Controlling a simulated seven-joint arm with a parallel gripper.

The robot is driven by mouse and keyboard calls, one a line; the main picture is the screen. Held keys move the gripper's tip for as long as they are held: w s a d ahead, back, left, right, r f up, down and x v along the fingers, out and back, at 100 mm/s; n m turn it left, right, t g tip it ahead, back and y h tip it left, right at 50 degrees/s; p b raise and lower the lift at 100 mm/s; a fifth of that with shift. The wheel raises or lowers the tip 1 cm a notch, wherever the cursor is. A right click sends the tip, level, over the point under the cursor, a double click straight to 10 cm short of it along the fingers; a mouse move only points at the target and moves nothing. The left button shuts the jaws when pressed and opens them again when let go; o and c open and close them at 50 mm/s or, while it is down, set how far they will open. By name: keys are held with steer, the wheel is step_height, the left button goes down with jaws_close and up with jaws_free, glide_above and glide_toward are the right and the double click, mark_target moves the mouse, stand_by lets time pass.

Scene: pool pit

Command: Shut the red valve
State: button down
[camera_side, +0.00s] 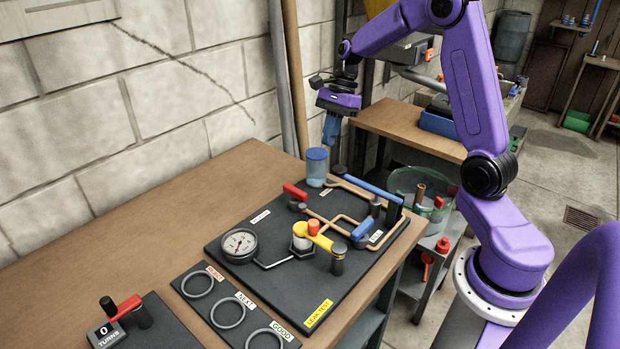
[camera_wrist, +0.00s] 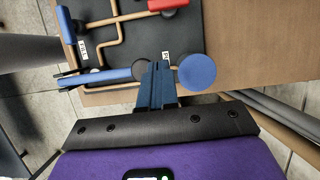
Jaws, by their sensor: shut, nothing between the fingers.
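The red valve's lever (camera_side: 295,191) is at the back left of the dark panel (camera_side: 225,285). In the wrist view a red handle (camera_wrist: 168,5) is partly cut off by the top edge. In the wrist view the closed fingers (camera_wrist: 157,66) are between a blue lever (camera_wrist: 105,77) and a round blue cap (camera_wrist: 197,72).
A long blue lever (camera_side: 370,187), a short blue lever (camera_side: 362,229) and a yellow lever (camera_side: 313,237) stand on the panel. A gauge (camera_side: 239,243) is at its left. A red crank (camera_side: 125,308) sits on a separate box. Bare bench lies left of the panel.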

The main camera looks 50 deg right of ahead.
mark_target(295, 194)
steer(key=shift+w+d, duration=0.1)
steer(key=shift+d, duration=0.1)
steer(key=x, duration=1)
steer(key=shift+f, duration=0.1)
steer(key=shift+a, duration=2)
